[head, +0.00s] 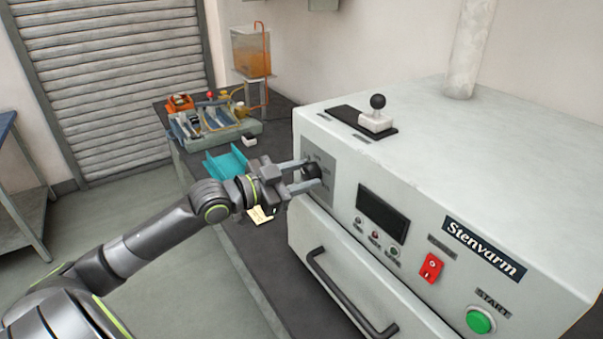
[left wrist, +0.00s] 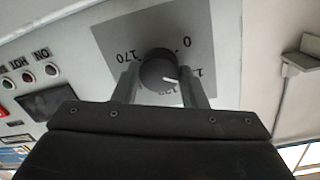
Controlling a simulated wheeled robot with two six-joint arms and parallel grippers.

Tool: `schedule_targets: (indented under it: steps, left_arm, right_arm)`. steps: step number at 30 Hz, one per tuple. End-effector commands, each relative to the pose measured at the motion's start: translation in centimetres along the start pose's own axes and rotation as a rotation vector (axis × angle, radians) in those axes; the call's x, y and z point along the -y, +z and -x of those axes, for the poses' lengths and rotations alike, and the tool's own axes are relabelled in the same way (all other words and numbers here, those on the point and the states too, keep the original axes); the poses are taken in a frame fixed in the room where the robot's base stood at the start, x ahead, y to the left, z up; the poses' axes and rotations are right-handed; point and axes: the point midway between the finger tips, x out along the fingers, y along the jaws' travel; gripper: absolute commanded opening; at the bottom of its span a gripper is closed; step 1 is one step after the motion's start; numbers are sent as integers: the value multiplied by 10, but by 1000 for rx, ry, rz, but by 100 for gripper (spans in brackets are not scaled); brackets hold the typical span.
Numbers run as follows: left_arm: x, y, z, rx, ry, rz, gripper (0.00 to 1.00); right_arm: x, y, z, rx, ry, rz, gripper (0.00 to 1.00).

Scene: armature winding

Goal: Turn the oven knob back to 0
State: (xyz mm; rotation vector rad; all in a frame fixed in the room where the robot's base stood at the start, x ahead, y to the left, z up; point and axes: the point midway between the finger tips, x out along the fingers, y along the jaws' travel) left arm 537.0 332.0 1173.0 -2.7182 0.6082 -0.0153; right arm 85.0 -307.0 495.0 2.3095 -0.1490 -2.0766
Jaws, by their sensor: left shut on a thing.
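The oven (head: 420,180) is a large white box with a "Stenvarm" label. Its dark round knob (head: 312,170) sits on a grey dial plate (head: 325,196) at the left end of the front. My left gripper (head: 307,176) is shut on the knob, one finger on each side. In the left wrist view the knob (left wrist: 158,72) is between the fingers, and the plate's markings appear upside down. The 0 is at upper right and 170 at upper left. The knob's white mark points to the lower right, away from the 0. Other numbers are partly hidden by the fingers.
A black display (head: 382,213), a red switch (head: 431,268) and a green start button (head: 480,320) are on the oven front. A door handle (head: 345,295) sticks out below. A teal tray (head: 226,163) and a winding fixture (head: 212,124) stand on the dark bench behind.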

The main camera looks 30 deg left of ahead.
Motion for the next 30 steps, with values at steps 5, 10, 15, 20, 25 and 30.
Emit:
schedule_targets:
  steps: [5,10,15,20,25,30]
  left_arm:
    - [0,2,0,-4,9,171,16]
    - [0,2,0,-14,16,332,16]
    - [0,2,0,-23,24,494,16]
    - [1,3,0,-32,32,643,16]
    - [1,3,0,-40,39,791,16]
    - [1,4,0,-47,45,913,16]
  right_arm:
    - [0,0,4,0,0,0,0]
    - [-1,-1,6,0,0,0,0]
    - [-1,-1,8,0,0,0,0]
    - [-1,-1,11,0,0,0,0]
    - [-1,-1,14,0,0,0,0]
    - [-1,-2,16,0,0,0,0]
